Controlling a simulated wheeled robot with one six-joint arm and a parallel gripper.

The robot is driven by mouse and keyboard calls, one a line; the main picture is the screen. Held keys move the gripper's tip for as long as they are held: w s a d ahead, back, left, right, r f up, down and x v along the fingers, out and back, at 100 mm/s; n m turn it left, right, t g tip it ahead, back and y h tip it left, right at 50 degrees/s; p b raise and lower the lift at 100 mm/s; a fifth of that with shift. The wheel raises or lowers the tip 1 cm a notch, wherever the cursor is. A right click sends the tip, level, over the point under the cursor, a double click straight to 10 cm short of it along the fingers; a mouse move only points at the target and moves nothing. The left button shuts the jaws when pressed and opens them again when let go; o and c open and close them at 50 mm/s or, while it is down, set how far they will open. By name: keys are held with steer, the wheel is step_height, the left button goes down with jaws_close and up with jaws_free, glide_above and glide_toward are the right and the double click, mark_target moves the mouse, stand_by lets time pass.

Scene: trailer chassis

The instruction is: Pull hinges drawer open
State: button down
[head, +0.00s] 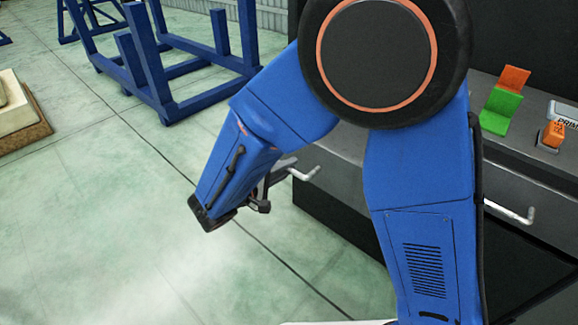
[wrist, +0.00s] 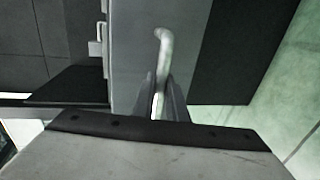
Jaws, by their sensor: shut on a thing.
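A pale bar handle (head: 305,173) sticks out from the left end of the grey drawer front (head: 345,180) in the head view. My gripper (head: 272,185) is at this handle, partly hidden by my blue wrist link. In the wrist view my gripper's two dark fingers (wrist: 163,100) are shut around the straight part of the handle (wrist: 165,50), and its bent end shows beyond them. No hinges label is visible. I cannot tell how far the drawer is out.
A second handle (head: 515,213) is on the grey front further right. A blue frame (head: 160,75) stands at the back left. The floor (head: 120,210) at left is clear.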

steer(key=c, duration=1.8)
jaws_free()
steer(key=v, duration=1.7)
steer(key=shift+s, duration=0.2)
steer(key=shift+a+f, duration=0.1)
steer(key=shift+a, duration=0.05)
